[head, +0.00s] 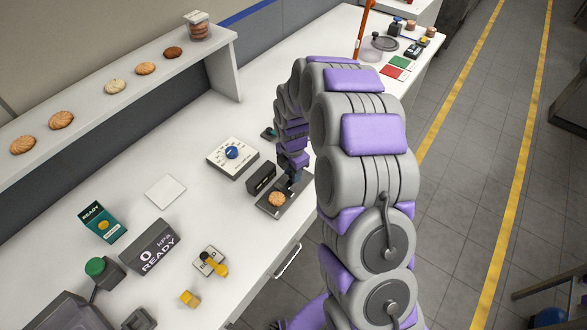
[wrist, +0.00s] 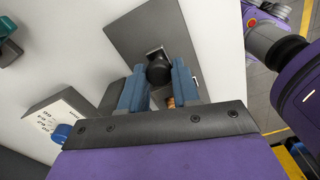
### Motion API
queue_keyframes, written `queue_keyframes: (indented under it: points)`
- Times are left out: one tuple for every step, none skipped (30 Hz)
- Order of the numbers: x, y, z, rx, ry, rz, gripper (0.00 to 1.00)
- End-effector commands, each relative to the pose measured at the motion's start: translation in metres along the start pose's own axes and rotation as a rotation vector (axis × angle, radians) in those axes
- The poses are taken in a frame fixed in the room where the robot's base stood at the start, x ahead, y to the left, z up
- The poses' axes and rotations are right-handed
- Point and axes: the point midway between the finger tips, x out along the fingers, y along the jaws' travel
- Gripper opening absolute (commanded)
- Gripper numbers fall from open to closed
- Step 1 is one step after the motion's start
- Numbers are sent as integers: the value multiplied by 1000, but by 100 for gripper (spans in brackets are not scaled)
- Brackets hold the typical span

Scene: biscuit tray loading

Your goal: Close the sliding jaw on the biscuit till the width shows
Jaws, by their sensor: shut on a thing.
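A round golden biscuit (head: 277,199) lies on a dark grey gauge plate (head: 270,211) at the bench's front edge, in the head view. In the wrist view a sliver of the biscuit (wrist: 171,102) shows between the fingers, and the plate (wrist: 138,32) stretches beyond them. My gripper (head: 295,178) is beside the biscuit, at the plate's far end. In the wrist view my gripper (wrist: 158,78) has its blue fingers shut on a black round knob (wrist: 158,72). The sliding jaw under it is mostly hidden. A small black display box (head: 262,178) stands behind the plate; its reading is unreadable.
A white dial box (head: 232,157) with a blue knob stands behind the display. Several biscuits sit on the shelf (head: 82,105). A blank white card (head: 166,191) lies flat.

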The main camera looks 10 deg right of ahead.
Motion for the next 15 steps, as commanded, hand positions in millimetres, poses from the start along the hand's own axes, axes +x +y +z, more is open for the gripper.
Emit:
queue_keyframes:
  points:
    - [0,1,0,0,-1,3,12]
    - [0,1,0,0,-1,3,12]
    - [0,1,0,1,-1,3,12]
    - [0,1,0,1,-1,3,33]
    - [0,1,0,1,-1,3,36]
    - [0,1,0,1,-1,3,39]
    - [0,1,0,1,-1,3,42]
    - [0,1,0,1,-1,3,45]
    - [0,1,0,1,-1,3,49]
    - [0,0,0,1,-1,2,52]
    - [0,0,0,1,-1,2,55]
    - [0,0,0,1,-1,2,56]
    - [0,0,0,1,-1,2,56]
    - [0,0,0,1,-1,2,56]
    - [0,0,0,1,-1,2,56]
